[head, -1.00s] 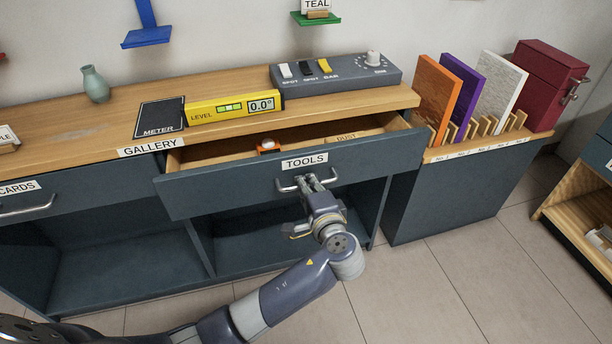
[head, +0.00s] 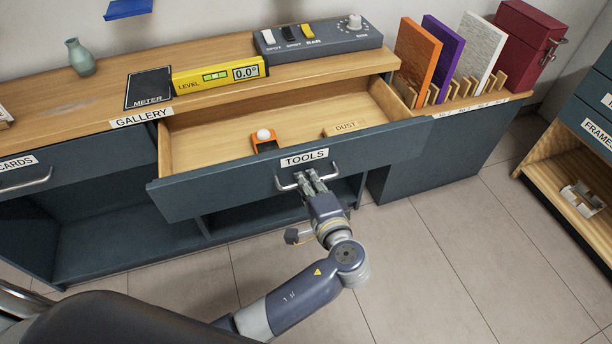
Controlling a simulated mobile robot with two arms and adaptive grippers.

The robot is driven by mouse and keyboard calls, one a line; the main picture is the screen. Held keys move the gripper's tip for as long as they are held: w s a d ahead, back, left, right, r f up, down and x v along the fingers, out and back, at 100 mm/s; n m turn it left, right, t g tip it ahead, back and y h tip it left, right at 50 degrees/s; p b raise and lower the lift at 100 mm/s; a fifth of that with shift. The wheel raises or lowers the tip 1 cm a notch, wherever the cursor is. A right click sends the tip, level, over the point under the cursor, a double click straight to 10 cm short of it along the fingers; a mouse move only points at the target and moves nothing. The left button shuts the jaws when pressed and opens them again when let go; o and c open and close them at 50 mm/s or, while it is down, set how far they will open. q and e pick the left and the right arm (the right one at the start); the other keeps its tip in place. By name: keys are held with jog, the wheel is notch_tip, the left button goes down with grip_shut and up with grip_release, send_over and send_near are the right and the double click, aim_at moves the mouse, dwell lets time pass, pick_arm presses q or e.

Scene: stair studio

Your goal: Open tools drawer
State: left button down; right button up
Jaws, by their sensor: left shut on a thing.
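The tools drawer (head: 222,190) stands pulled well out of the gallery bench in the head view, with a white TOOLS label on its dark front. Its metal handle (head: 334,170) is below the label. My left gripper (head: 306,182) is shut on the handle, its fingers hiding the handle's middle. Inside the drawer are an orange tool with a white ball-like top (head: 265,140) and a wooden block labelled DUST (head: 347,128). My right gripper is not in view.
On the benchtop (head: 60,106) are a yellow level (head: 218,76), a black METER plate (head: 148,88), a grey switch box (head: 318,40) and a vase (head: 80,58). A rack of coloured panels (head: 418,58) stands right. The tiled floor (head: 440,270) in front is clear.

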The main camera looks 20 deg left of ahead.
pick_arm(q)
jog(key=c, duration=2)
grip_release()
jog(key=v, duration=1.2)
